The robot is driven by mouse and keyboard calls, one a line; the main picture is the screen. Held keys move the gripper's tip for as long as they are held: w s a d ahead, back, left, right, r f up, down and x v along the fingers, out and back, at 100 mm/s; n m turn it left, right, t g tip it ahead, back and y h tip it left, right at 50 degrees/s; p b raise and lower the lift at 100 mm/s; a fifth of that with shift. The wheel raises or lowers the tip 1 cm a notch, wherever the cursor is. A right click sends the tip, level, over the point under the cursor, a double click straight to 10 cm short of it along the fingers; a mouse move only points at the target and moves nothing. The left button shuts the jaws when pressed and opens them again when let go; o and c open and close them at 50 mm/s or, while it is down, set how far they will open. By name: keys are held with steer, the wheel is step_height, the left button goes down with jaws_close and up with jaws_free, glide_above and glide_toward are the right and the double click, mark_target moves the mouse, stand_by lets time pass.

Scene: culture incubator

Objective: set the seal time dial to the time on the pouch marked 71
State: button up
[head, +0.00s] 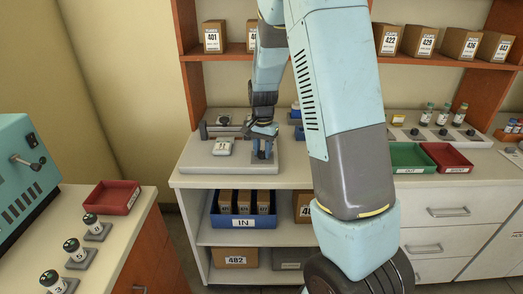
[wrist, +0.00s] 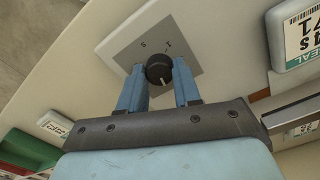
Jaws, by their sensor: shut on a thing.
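The seal time dial (wrist: 157,66) is a dark round knob on a grey square plate (wrist: 125,45) with small marks, seen in the wrist view. A pale pointer line shows on the knob, towards the bottom of the picture. My gripper (wrist: 160,76) is shut on the knob, one blue finger on each side. In the head view my gripper (head: 264,150) points down at the right part of the sealer base, and its fingers hide the dial. The white pouch marked 71 (head: 222,147) lies just left of it; its label, partly cut off, also shows in the wrist view (wrist: 300,32).
The grey sealer base (head: 205,166) stands on the bench. A green tray (head: 408,172) and a red tray (head: 447,172) lie right of my arm. Boxes stand on the shelf above (head: 212,54). A blue IN bin (head: 240,222) is below the bench.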

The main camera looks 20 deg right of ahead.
mark_target(262, 152)
steer(key=shift+w+a+m, duration=0.1)
steer(key=shift+w+m, duration=0.05)
steer(key=shift+m, duration=1.05)
steer(key=o, duration=1.1)
steer(key=shift+c, duration=0.2)
step_height(262, 152, up, 14)
steer(key=shift+f, duration=0.15)
